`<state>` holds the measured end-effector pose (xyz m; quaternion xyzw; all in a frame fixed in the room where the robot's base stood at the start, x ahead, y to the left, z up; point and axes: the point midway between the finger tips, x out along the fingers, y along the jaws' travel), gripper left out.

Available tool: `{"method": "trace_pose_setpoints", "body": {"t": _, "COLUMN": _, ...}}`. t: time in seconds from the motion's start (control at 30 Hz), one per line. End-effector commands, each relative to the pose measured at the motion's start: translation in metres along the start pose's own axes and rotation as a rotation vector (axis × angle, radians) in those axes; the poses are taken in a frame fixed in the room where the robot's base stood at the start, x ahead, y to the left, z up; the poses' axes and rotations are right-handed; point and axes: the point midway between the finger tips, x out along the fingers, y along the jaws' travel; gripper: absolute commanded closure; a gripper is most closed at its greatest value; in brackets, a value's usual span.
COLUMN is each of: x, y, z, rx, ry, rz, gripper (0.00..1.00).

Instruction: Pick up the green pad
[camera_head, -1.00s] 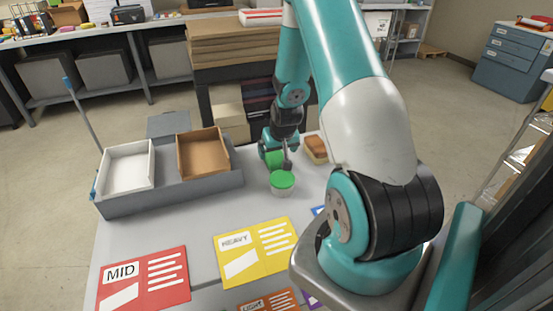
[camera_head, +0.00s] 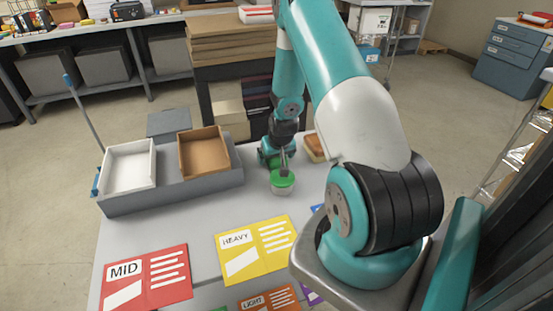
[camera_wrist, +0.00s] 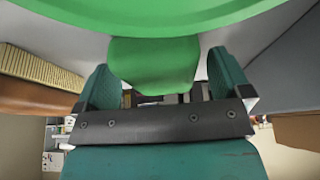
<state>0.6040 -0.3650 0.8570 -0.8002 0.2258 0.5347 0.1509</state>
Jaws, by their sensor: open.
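In the wrist view the green pad (camera_wrist: 155,66) is a soft-edged green block between the two fingers of my gripper (camera_wrist: 163,85). The fingers are apart, one on each side of it; whether they touch it I cannot tell. In the head view my gripper (camera_head: 275,159) is low over the grey table, just behind a clear jar with a green lid (camera_head: 282,178). My gripper mostly hides the pad there. The jar's green lid (camera_wrist: 160,14) also fills the top of the wrist view, in front of the pad.
A grey tray (camera_head: 170,198) on the left holds a white bin (camera_head: 129,166) and a brown bin (camera_head: 203,153). A brown, cream-edged block (camera_head: 314,147) lies right of my gripper. Red (camera_head: 147,279) and yellow (camera_head: 255,247) cards lie in front. Stacked cardboard stands behind the table.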

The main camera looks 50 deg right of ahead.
Motion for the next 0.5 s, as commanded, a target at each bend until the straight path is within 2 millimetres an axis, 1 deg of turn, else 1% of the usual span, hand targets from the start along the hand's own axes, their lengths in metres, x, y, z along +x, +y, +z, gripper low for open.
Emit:
{"method": "trace_pose_setpoints", "body": {"t": 0.43, "x": 0.0025, "y": 0.0001, "z": 0.0011, "rx": 0.0, "ry": 0.0, "rz": 0.0, "gripper": 0.04}}
{"method": "trace_pose_setpoints", "body": {"t": 0.47, "x": 0.0025, "y": 0.0001, "z": 0.0011, "rx": 0.0, "ry": 0.0, "rz": 0.0, "gripper": 0.07}}
{"method": "trace_pose_setpoints", "body": {"t": 0.5, "x": 0.0025, "y": 0.0, "z": 0.0011, "rx": 0.0, "ry": 0.0, "rz": 0.0, "gripper": 0.16}}
